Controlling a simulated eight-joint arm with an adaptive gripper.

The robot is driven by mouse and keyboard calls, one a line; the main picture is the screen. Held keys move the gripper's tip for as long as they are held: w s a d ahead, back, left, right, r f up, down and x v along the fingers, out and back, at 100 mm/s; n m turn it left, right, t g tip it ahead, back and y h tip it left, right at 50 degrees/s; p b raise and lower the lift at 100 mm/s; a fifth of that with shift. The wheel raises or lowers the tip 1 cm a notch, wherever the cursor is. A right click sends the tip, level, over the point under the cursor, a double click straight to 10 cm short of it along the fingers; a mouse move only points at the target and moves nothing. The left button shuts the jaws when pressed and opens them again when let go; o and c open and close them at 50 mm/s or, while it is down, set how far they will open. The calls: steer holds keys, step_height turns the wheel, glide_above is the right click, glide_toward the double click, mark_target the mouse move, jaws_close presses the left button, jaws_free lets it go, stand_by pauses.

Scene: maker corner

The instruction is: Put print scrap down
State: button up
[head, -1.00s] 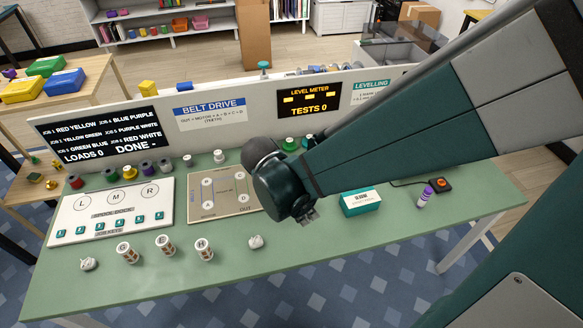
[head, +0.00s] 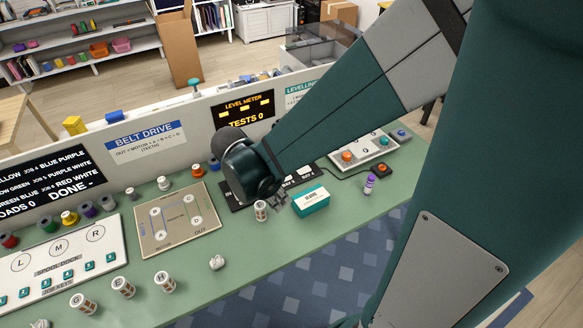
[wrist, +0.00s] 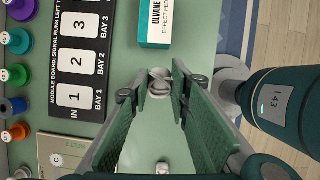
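In the head view the held scrap is hard to make out against the fingers. Another crumpled white scrap (head: 217,262) lies on the table towards the front, and one more (head: 41,323) is at the bottom left. A small pale thing (wrist: 162,168) also shows low in the wrist view.
The belt drive board (head: 178,220) lies left. Bare table (head: 255,250) shows in front.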

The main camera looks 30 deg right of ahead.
step_height(320, 180, up, 4)
steer(key=m+p, duration=0.1)
steer(key=p, duration=0.2)
glide_above(314, 194)
steer(key=a, duration=0.2)
steer(key=shift+s+d+f, duration=0.1)
steer(key=shift+d+f, duration=0.1)
steer(key=shift+f+b, duration=0.85)
steer(key=shift+f, duration=2.05)
steer(key=shift+f, duration=0.1)
steer(key=shift+f+b, duration=0.55)
steer(key=shift+f, duration=1.45)
steer(key=shift+f, duration=0.15)
steer(key=o, duration=0.6)
steer(key=shift+o, duration=0.2)
